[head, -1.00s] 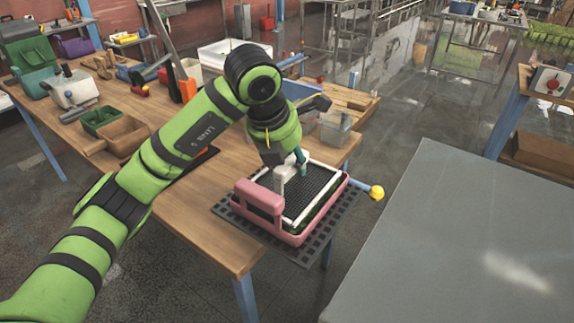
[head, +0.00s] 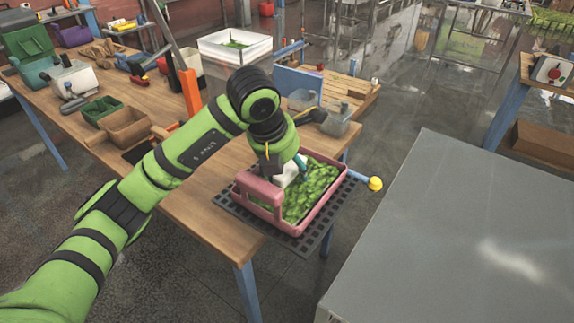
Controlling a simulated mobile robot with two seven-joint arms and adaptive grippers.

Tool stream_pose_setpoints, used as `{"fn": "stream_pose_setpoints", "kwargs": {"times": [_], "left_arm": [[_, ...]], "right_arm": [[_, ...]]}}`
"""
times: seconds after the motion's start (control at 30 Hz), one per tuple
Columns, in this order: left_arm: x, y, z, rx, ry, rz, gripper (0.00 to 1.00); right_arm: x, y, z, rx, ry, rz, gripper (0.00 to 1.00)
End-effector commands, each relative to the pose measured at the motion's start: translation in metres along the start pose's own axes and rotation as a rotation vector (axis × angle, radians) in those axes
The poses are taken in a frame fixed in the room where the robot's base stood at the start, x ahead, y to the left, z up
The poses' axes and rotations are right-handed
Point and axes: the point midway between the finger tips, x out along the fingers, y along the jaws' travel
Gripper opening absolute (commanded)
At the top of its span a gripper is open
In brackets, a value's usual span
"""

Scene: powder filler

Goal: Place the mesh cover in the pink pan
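The pink pan (head: 252,188) sits on a dark perforated mat (head: 310,240) at the near right corner of the wooden table. Green material (head: 318,190) shows across much of its inside. My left gripper (head: 291,172) points down over the pan's left half, close to the green material. A teal piece and a white piece (head: 288,175) show at its tip. I cannot tell whether the white piece is part of the mesh cover. No dark mesh is visible now. The gripper's fingers are mostly hidden, so its opening is unclear. My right gripper is out of view.
A yellow knob (head: 375,184) sticks out right of the mat. A white bin (head: 235,46) with some green inside is further back. A grey surface (head: 460,230) fills the right front.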

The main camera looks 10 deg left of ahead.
Motion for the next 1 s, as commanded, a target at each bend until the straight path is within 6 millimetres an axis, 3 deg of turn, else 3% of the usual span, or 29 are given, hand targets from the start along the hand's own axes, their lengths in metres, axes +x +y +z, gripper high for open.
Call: {"fn": "stream_pose_setpoints", "kwargs": {"times": [0.27, 0.7, 1.0], "left_arm": [[-0.010, 0.000, 0.001, 0.001, -0.004, 0.000, 0.63], [-0.099, 0.001, 0.001, 0.000, -0.005, 0.003, 0.63], [-0.121, 0.000, 0.001, -0.001, 0.000, 0.001, 0.63]], "right_arm": [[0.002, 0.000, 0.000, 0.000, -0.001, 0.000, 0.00], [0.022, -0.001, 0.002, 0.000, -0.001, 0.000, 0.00], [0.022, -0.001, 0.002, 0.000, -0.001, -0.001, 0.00]]}}
